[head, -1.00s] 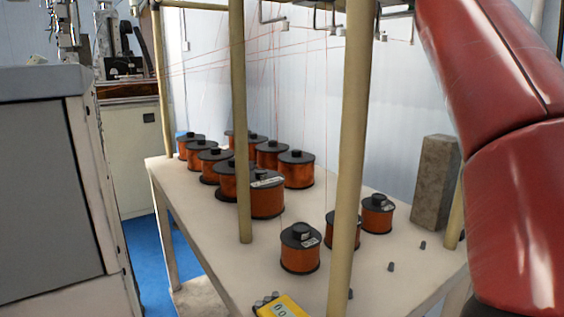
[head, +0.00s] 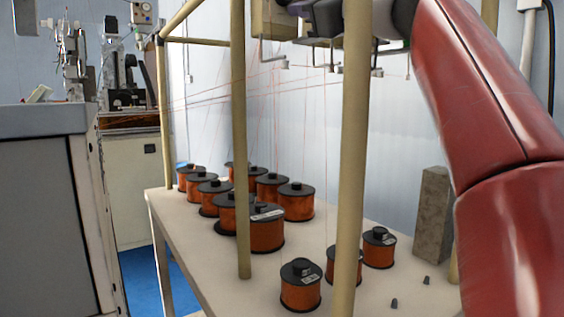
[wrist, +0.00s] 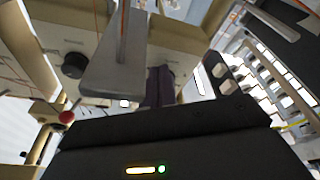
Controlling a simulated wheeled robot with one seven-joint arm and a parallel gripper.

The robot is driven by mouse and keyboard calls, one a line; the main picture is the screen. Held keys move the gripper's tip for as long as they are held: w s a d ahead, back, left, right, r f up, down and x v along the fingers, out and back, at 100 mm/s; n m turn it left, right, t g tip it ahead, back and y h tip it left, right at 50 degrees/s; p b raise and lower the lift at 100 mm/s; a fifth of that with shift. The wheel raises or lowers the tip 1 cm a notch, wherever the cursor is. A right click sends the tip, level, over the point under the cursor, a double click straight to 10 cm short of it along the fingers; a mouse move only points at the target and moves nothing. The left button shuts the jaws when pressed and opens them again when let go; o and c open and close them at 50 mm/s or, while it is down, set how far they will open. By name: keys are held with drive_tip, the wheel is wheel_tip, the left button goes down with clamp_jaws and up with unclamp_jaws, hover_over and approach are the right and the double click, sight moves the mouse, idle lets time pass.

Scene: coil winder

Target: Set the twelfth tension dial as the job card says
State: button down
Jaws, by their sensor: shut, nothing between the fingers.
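A tan box-like unit (head: 268,18) hangs at the top of the rack in the head view, with my dark gripper (head: 312,14) close to its right, partly cut by the frame edge. In the wrist view, my gripper's dark fingers (wrist: 158,86) are together and empty. A round black knob (wrist: 75,65) sits on a tan panel (wrist: 48,36) to their left, apart from them. A grey metal plate (wrist: 116,70) hangs between knob and fingers. I cannot tell which tension dial is the twelfth, nor read any setting. No job card is readable.
A grey block (head: 433,215) stands at right. A red-tipped lever (wrist: 66,117) is near my gripper.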

drive_tip(key=r+b+v, duration=0.1)
drive_tip(key=b+v, duration=0.1)
drive_tip(key=v, duration=0.4)
drive_tip(key=shift+s+f, duration=0.15)
drive_tip(key=shift+s, duration=0.05)
idle(0.4)
